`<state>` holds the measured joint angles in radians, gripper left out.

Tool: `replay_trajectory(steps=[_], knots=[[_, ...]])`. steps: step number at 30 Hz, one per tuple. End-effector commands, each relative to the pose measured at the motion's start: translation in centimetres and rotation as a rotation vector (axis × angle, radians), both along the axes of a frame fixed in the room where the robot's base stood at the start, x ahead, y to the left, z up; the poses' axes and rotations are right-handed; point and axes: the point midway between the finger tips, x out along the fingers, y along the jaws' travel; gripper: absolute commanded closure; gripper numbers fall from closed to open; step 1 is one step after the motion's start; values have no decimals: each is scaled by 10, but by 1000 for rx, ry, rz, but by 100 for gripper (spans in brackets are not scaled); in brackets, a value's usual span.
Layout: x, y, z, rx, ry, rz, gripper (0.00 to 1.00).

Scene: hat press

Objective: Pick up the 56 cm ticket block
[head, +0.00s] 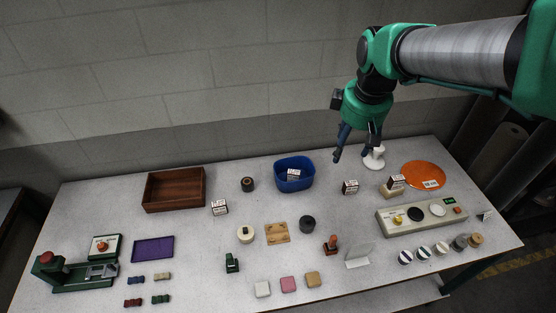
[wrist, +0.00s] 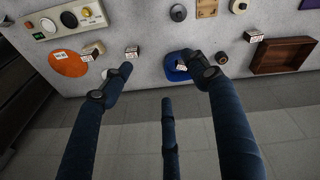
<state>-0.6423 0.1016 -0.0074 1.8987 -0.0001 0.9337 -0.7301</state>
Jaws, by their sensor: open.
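Several small white ticket blocks with black print are on the table; the print is too small to tell which one reads 56 cm. One block (head: 219,207) stands by the wooden tray, and one (head: 294,175) is in the blue tub (head: 294,187). Another block (head: 350,187) stands alone on the table right of the tub. A further block (head: 396,182) rests on a wooden holder (head: 388,192). My gripper (head: 352,155) is open and empty, above the back edge of the table. In the wrist view the lone block (wrist: 132,53) lies beyond the spread fingers.
A white stand (head: 374,161) is close to my gripper. An orange disc (head: 424,175) and a control panel (head: 422,215) lie to the right. A wooden tray (head: 175,206) is at the back left. A dark roll (head: 247,184) stands between tray and tub. The front holds several small items.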

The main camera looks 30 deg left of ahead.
Motion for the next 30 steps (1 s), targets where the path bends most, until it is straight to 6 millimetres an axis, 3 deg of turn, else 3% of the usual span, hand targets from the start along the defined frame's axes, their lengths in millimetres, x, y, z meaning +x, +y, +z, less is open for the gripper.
replay_trajectory(steps=[3, 14, 23, 30], knots=[[0, 43, -18, -23, 12, 104, 41], [-20, 168, -81, -87, 40, 416, 41], [-61, 268, -145, -138, 60, 678, 41], [-108, 339, -203, -176, 75, 882, 41]])
